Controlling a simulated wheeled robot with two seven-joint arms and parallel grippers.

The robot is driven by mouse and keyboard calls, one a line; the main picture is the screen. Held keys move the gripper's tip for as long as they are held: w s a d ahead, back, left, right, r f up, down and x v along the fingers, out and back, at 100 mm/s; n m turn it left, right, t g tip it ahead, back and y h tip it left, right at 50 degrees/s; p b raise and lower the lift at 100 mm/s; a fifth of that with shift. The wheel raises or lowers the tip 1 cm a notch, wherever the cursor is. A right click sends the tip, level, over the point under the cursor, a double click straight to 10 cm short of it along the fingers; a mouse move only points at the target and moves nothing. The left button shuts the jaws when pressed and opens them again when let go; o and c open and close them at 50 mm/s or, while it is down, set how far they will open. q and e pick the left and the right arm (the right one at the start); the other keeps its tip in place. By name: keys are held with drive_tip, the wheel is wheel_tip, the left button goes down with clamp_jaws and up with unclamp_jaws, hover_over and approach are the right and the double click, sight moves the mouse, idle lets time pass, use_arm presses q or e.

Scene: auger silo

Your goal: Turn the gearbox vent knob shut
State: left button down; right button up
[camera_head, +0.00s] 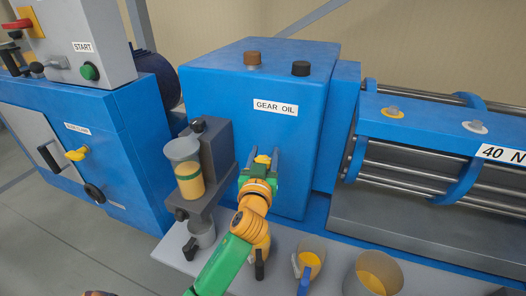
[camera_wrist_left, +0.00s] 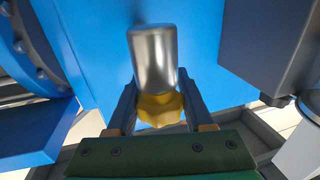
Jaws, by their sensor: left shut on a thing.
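The gearbox is a blue box labelled GEAR OIL (camera_head: 225,90). A yellow knob (camera_head: 262,159) with a scalloped rim sits low on its front face. In the left wrist view the yellow knob (camera_wrist_left: 160,110) is between my fingers, at the end of a shiny metal cylinder (camera_wrist_left: 153,60) that runs toward the blue face. My left gripper (camera_head: 260,165) is shut on this knob, one finger on each side. The knob's turn position cannot be read. My right gripper is not in view.
A grey stand (camera_head: 217,150) with an amber-filled clear cup (camera_head: 188,172) is close left of my left gripper. A brown cap (camera_head: 252,59) and black cap (camera_head: 301,68) top the gearbox.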

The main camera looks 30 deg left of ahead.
use_arm(q)
drive_tip(key=m+h, duration=0.1)
drive_tip(key=t+h+p, duration=0.1)
drive_tip(key=m+h+p, duration=0.1)
drive_tip(key=shift+w+d+r+m+h, duration=0.2)
drive_tip(key=shift+d+m+h, duration=0.1)
drive_tip(key=shift+h, duration=0.1)
drive_tip(key=shift+d+f+m+t+h+p, duration=0.1)
drive_tip(key=shift+d+m+t+h+p, duration=0.1)
drive_tip(key=shift+m+h+p, duration=0.3)
drive_tip(key=shift+d+m+t+h+p, duration=0.1)
drive_tip(key=shift+m+t+h+p, duration=0.15)
drive_tip(key=shift+h, duration=0.45)
drive_tip(key=shift+c, duration=1.5)
unclamp_jaws()
drive_tip(key=shift+f, duration=0.1)
drive_tip(key=s, duration=0.7)
drive_tip(key=shift+d+b, duration=0.2)
drive_tip(key=shift+b, duration=0.15)
